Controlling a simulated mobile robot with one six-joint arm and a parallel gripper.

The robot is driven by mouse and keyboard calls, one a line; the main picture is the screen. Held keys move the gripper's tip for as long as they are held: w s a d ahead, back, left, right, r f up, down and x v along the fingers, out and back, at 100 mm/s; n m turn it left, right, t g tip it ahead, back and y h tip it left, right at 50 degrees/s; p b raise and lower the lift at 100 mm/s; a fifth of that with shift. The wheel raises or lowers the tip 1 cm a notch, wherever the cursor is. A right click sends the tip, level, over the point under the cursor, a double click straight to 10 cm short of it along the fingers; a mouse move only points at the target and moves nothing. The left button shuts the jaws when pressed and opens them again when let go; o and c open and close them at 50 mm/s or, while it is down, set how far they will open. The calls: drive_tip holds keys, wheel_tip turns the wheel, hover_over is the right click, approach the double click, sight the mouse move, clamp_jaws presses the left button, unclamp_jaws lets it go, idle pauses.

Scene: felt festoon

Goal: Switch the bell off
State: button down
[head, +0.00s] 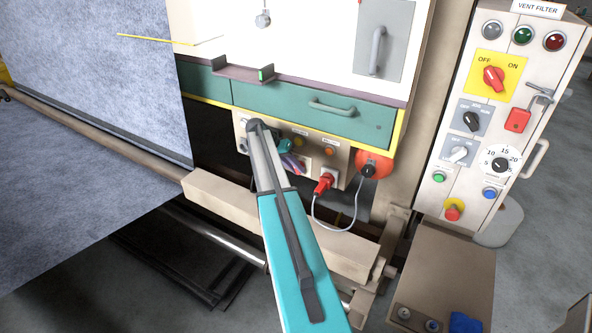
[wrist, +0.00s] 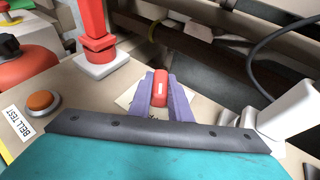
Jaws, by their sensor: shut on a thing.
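A red rocker switch with a white mark (wrist: 161,88) sits on the beige panel (wrist: 82,95), in the middle of the wrist view. My gripper (wrist: 161,100) has its two purple fingers shut on it, one on each side. A pale label under the fingers is mostly covered. In the head view my gripper (head: 292,163) is at the low beige panel under the green drawer, and my arm hides part of that panel. The red bell (head: 374,164) is at the panel's right end. It also shows at the wrist view's left edge (wrist: 22,66).
A red plug (head: 323,183) stands in a white socket close by, with a grey cable (head: 330,226) looping right. An orange button (wrist: 42,102) labelled BELL TEST is beside the fingers. A beige beam (head: 330,250) runs below. The vent filter cabinet (head: 445,190) stands right.

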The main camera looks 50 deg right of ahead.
drive_tip(key=shift+w+d+r, duration=0.25)
drive_tip(key=shift+d+r, duration=0.05)
drive_tip(key=shift+r, duration=0.1)
drive_tip(key=c, duration=1.6)
unclamp_jaws()
drive_tip(key=shift+c, duration=0.2)
drive_tip(key=shift+f, duration=0.2)
drive_tip(key=shift+s+a, duration=0.1)
drive_tip(key=shift+a, duration=0.05)
drive_tip(key=b+v, duration=0.4)
drive_tip(key=v, duration=0.9)
drive_tip(key=shift+w+a+r, duration=0.2)
drive_tip(key=shift+a+r, duration=0.05)
